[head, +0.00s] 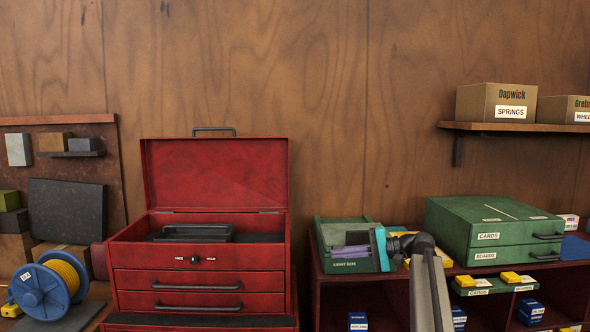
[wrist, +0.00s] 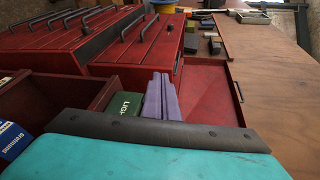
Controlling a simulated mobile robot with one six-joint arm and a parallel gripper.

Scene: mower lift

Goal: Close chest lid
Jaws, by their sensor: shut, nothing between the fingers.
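The red tool chest (head: 198,281) stands on the bench at centre-left in the head view. Its lid (head: 214,175) is open, standing upright at the back, with a dark handle (head: 213,130) on its top edge. A dark tray (head: 196,233) sits inside the open top. My gripper (head: 335,251) has a teal body and purple fingers, and is right of the chest, over or in front of a green bin. In the wrist view, the fingers (wrist: 161,78) lie together and empty, pointing towards the chest drawers (wrist: 125,45) and the open lid (wrist: 195,88).
The green bin (head: 335,232) is on the red shelf unit (head: 385,290) beside the chest. A green drawer case (head: 485,225) stands further right. A blue reel (head: 45,293) with yellow hose is at the left. Boxes (head: 497,103) sit on a wall shelf.

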